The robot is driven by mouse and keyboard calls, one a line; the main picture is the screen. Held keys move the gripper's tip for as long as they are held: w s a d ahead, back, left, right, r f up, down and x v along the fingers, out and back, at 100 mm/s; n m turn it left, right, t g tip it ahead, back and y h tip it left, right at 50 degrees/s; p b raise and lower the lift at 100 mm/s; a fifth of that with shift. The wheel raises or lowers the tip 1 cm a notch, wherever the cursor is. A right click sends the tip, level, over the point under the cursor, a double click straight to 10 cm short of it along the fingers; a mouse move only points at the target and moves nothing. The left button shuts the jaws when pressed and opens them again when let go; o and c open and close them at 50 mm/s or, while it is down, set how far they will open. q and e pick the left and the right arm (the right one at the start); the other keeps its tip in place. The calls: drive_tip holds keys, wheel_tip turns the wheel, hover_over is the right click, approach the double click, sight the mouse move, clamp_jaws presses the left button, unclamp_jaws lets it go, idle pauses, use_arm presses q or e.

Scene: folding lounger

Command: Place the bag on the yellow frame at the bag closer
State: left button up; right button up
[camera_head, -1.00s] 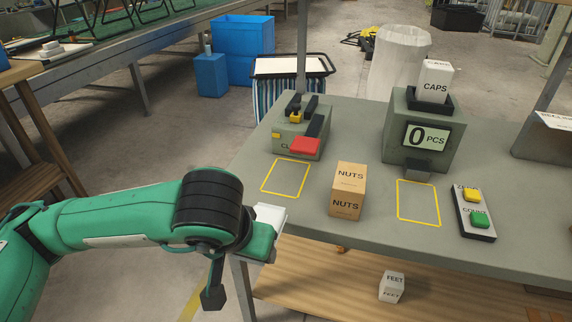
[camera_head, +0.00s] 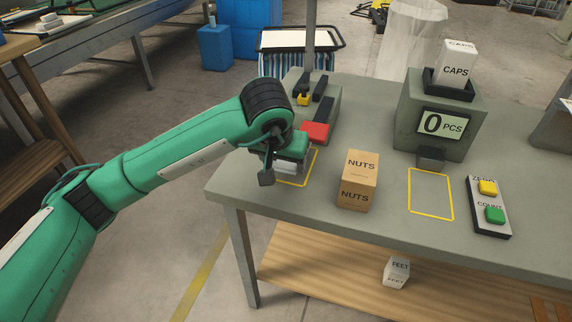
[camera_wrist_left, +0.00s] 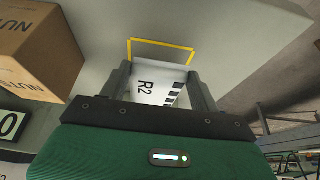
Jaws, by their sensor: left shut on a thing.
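My left gripper (camera_head: 292,167) is over the yellow frame (camera_head: 312,166) in front of the bag closer (camera_head: 318,112), a grey machine with a red pad. In the left wrist view its two fingers (camera_wrist_left: 160,88) are shut on a white bag (camera_wrist_left: 155,86) marked "R2" with dark stripes. Beyond the bag, part of the yellow frame (camera_wrist_left: 162,42) shows. In the head view the gripper and arm cover most of the bag and part of the frame. Whether the bag touches the table cannot be told. My right gripper is not in view.
A NUTS box (camera_head: 358,181) stands right of the frame; it also shows in the left wrist view (camera_wrist_left: 38,45). Farther right are a counter (camera_head: 440,115) with a CAPS box (camera_head: 457,65), a second yellow frame (camera_head: 430,194) and a button panel (camera_head: 489,207). A FEET box (camera_head: 397,271) is on the lower shelf.

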use_arm(q)
drive_tip(key=shift+w+d, duration=0.2)
drive_tip(key=shift+w, duration=0.35)
drive_tip(key=shift+w+d, duration=0.15)
drive_tip(key=shift+w, duration=0.35)
wheel_tip(320, 180, down, 3)
drive_tip(key=shift+f, duration=0.25)
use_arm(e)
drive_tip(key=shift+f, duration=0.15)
use_arm(q)
drive_tip(key=shift+f, duration=0.1)
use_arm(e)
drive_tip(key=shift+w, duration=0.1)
use_arm(q)
drive_tip(key=shift+f, duration=0.1)
drive_tip(key=o, duration=1.1)
drive_tip(key=shift+c, duration=0.2)
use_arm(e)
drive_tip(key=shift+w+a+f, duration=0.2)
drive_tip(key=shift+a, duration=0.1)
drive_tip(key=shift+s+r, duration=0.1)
